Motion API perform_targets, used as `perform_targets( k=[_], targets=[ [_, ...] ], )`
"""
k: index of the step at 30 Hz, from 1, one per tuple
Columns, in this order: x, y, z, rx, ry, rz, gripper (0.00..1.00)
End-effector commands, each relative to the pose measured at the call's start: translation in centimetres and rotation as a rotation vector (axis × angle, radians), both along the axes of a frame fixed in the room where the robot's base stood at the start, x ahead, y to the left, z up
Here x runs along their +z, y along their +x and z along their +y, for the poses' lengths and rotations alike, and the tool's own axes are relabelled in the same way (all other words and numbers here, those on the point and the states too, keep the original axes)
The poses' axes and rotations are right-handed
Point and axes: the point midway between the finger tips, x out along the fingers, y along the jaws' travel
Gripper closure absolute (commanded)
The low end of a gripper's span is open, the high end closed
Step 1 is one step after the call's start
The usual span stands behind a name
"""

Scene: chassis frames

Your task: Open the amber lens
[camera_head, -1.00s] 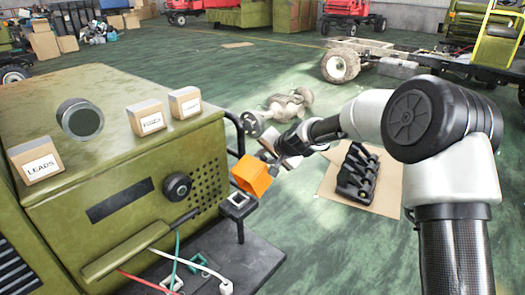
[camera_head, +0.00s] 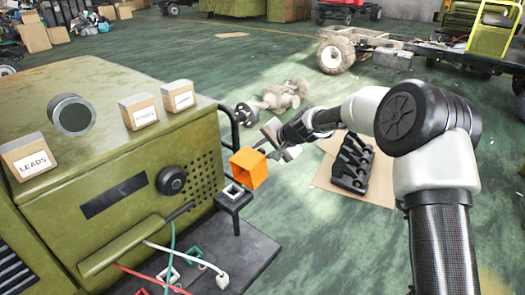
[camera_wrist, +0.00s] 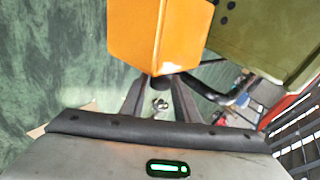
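The amber lens (camera_head: 249,168) is an orange, box-shaped hood with its hollow side facing the head camera. It is tilted just above a small black stand (camera_head: 234,200) with a pale square frame on top. My gripper (camera_head: 266,146) is at the lens's far right side. In the wrist view, the lens (camera_wrist: 160,35) fills the top middle. The fingers of my gripper (camera_wrist: 162,86) converge on a dark knob at the lens's lower edge and appear shut on it. Whether the lens still touches the stand is hard to tell.
A green cabinet (camera_head: 120,150) with a black dial (camera_head: 171,180) and small labelled boxes (camera_head: 139,111) stands at left. Coloured cables (camera_head: 172,235) lie on the dark shelf below. A black rail runs behind the lens. Open floor lies beyond, with a black part (camera_head: 352,163) on cardboard.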

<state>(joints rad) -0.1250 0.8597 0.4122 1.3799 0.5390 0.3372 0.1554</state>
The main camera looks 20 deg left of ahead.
Motion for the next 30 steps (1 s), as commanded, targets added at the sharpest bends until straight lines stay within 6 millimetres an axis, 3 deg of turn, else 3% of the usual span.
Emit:
perform_targets(
  k=[2, 14, 30],
  targets=[
    [0.0, 0.0, 0.0, 0.001, 0.0, -0.001, 0.58],
    [0.5, -0.2, -0.5, -0.001, -0.001, -0.002, 0.58],
    [8.8, -4.9, -7.7, -0.003, -0.001, -0.004, 0.58]
  ],
)
